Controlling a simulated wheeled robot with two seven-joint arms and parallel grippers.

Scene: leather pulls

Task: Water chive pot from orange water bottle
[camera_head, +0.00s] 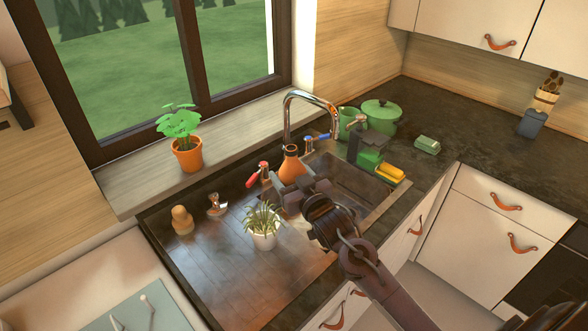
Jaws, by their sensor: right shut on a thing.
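The orange water bottle (291,168) is at the near left side of the sink, and its neck and upper body show. My right gripper (292,188), whose arm comes in from the lower right, is shut on the bottle and hides its lower part. The bottle looks roughly upright; I cannot tell whether its base touches the counter. The chive pot (264,241) is a white pot with thin green leaves. It stands on the drainboard, left of and nearer than the gripper, apart from the bottle. My left gripper is not in view.
A chrome faucet (289,112) arches over the sink behind the bottle. Red (257,176) and blue (317,138) handles stand near it. The front drainboard is clear.

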